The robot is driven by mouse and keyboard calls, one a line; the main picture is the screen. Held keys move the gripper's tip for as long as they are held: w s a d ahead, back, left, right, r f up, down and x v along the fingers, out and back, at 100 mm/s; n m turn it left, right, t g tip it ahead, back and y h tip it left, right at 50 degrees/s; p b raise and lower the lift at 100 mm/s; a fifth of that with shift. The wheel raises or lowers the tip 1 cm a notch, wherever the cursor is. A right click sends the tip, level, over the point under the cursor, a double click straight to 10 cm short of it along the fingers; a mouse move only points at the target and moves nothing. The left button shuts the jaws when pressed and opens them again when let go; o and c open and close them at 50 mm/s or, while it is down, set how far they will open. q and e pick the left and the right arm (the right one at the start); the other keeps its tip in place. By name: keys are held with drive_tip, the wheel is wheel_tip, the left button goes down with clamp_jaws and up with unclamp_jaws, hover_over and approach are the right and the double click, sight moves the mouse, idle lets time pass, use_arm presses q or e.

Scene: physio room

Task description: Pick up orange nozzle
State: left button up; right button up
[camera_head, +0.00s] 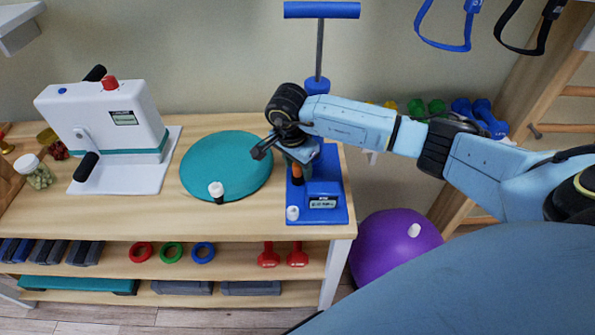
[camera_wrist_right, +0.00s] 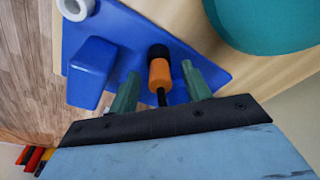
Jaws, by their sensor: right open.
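The orange nozzle (camera_wrist_right: 160,73) shows in the right wrist view as an orange cylinder with a black end, over the blue base. In the head view it is a small orange and black piece (camera_head: 298,174), partly hidden by my right gripper. My right gripper (camera_head: 277,157) is open over the blue pump stand (camera_head: 334,212). In the wrist view its two green-grey fingers (camera_wrist_right: 157,92) stand on either side of the nozzle, apart from it. My left gripper is not in view.
A teal disc (camera_head: 228,158) with a small white-capped black piece (camera_head: 217,192) lies left of the stand. A white press machine (camera_head: 108,125) stands further left. A white ring-shaped piece (camera_head: 292,213) sits at the stand's front corner. A purple ball (camera_head: 390,250) is below right.

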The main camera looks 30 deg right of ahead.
drive_tip(key=c, duration=1)
